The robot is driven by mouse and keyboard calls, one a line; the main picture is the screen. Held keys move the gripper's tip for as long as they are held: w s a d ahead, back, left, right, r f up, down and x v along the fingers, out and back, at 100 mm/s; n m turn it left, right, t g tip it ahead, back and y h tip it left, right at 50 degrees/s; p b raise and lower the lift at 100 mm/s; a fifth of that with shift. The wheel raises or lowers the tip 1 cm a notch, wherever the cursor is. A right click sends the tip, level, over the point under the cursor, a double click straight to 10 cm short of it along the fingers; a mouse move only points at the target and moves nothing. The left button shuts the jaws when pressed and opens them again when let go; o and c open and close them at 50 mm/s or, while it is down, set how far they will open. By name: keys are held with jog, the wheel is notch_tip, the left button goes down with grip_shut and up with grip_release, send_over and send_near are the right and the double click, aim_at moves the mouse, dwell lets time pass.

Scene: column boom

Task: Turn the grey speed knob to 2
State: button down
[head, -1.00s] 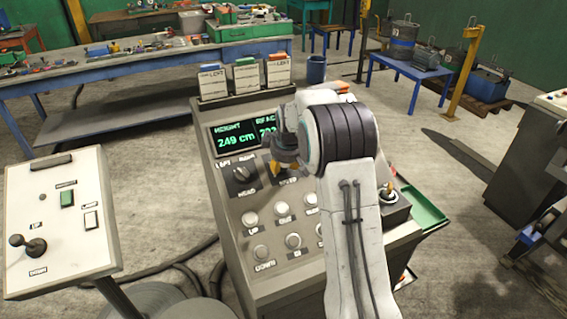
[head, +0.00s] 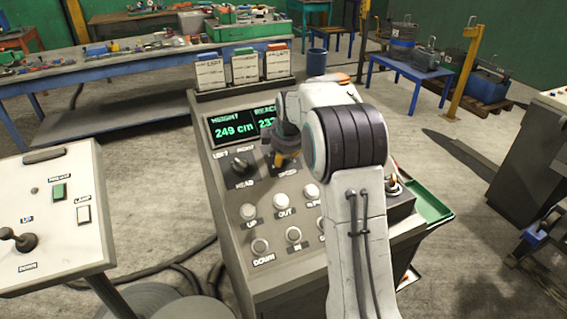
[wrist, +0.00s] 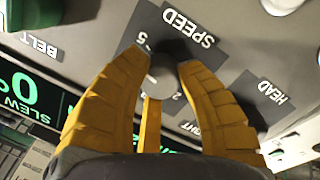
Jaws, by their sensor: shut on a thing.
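The grey speed knob (wrist: 161,74) is on the sloped control panel, below the word SPEED in the wrist view. My gripper (wrist: 165,62) has its yellow fingers shut on the knob, one on each side. Scale marks show around it: a 5 near the upper left finger and a 2 at the lower right. In the head view my gripper (head: 285,160) comes down over the SPEED label, and the knob itself is hidden behind the fingers and wrist.
A black HEAD knob (head: 242,166) sits left of my gripper. Several round white buttons (head: 283,200) lie in front. A green display (head: 236,128) reads HEIGHT 249 cm. Label boxes (head: 246,70) stand behind the panel. A separate lever console (head: 55,215) stands at the left.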

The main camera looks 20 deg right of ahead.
jog(key=n+b, duration=0.1)
jog(key=n, duration=0.1)
jog(key=n+b, duration=0.1)
jog(key=b, duration=0.1)
jog(key=shift+f+n+t, duration=0.2)
jog(key=shift+n+t, duration=0.1)
jog(key=shift+n, duration=0.1)
jog(key=c, duration=2)
grip_release()
jog(key=shift+a+n+b, duration=0.1)
jog(key=shift+n+b, duration=0.85)
jog(key=shift+n, duration=1.25)
jog(key=o, duration=1.2)
jog(key=shift+r, duration=0.1)
jog(key=shift+s+r, duration=0.3)
jog(key=shift+r, duration=0.25)
jog(key=v, duration=1)
jog(key=shift+s+a, duration=0.2)
jog(key=shift+s, duration=0.25)
